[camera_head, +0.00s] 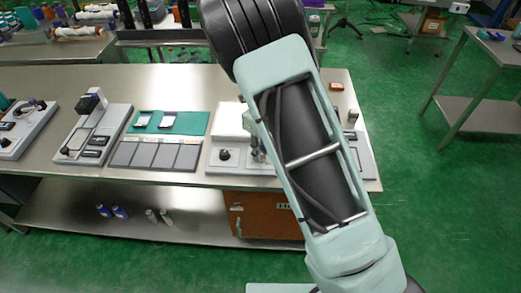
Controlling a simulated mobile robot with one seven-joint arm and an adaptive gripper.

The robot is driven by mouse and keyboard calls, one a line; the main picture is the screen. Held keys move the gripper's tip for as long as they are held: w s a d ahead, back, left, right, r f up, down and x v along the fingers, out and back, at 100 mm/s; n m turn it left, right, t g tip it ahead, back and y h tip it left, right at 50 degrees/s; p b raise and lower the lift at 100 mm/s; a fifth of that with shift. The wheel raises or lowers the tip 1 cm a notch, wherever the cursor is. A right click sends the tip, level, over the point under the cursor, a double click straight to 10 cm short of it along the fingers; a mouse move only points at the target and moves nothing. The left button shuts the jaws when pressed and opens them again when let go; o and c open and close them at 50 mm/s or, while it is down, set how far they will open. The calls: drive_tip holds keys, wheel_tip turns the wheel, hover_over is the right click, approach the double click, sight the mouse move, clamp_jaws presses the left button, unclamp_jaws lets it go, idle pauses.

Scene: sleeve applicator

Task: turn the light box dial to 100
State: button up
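A pale device with a white upright panel, which looks like the light box (230,121), stands on the steel bench near the picture's centre. A black round knob, likely its dial (224,154), sits on its front left. The dial's numbers are too small to read. My arm crosses in front of the device and hides its right part. Small grey metal parts show at the arm's left edge, just right of the knob; I cannot tell whether they belong to my gripper or to the device. My gripper's fingertips cannot be made out.
The steel bench (180,84) runs across the left and middle. Left of the device lie grey pads (157,154), a green mat (190,122) and a grey instrument (92,134). A small orange-brown block (336,86) lies behind my arm.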

drive_tip(key=o, duration=0.4)
wheel_tip(320, 180, up, 12)
drive_tip(key=shift+r, duration=0.1)
idle(0.4)
idle(0.3)
